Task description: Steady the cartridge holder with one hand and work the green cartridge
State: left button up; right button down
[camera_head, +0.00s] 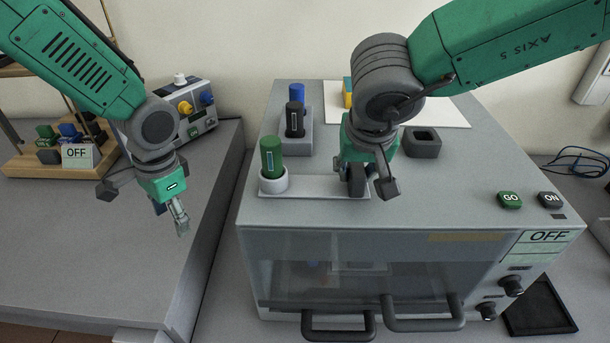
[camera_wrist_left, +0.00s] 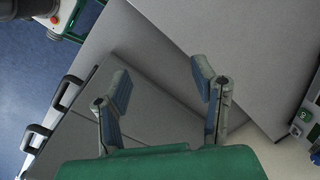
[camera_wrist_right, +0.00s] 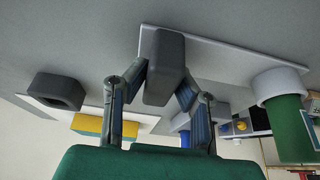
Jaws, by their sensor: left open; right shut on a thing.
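The green cartridge (camera_head: 271,158) stands upright in the white cup of the cartridge holder (camera_head: 318,186), a flat white plate on top of the grey machine. A dark grey block (camera_wrist_right: 165,65) rises from the plate's other end. My right gripper (camera_head: 368,182) is shut on this block, with one finger on each side of it in the right wrist view (camera_wrist_right: 163,88). The green cartridge also shows in that view (camera_wrist_right: 293,128), at the right edge. My left gripper (camera_head: 178,218) is open and empty, left of the machine and apart from the cartridge.
A grey rack (camera_head: 294,138) with black and blue cartridges stands behind the green one. A hollow grey block (camera_head: 422,142) sits behind my right gripper. GO and ON buttons (camera_head: 510,199) are at the front right.

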pick_arm(q)
jog(key=w+d+r+n, duration=0.45)
jog(key=d+r, duration=0.55)
jog(key=r, duration=0.3)
jog(key=h, duration=0.1)
send_near(265, 156)
jog(key=shift+w+a+r+n, duration=0.1)
jog(key=shift+w+a+n, duration=0.4)
jog(key=shift+w, duration=0.35)
jog(key=shift+s+d+r, duration=0.1)
jog(key=shift+d, duration=0.15)
notch_tip(265, 156, down, 12)
jog(key=shift+r, duration=0.1)
grip_shut()
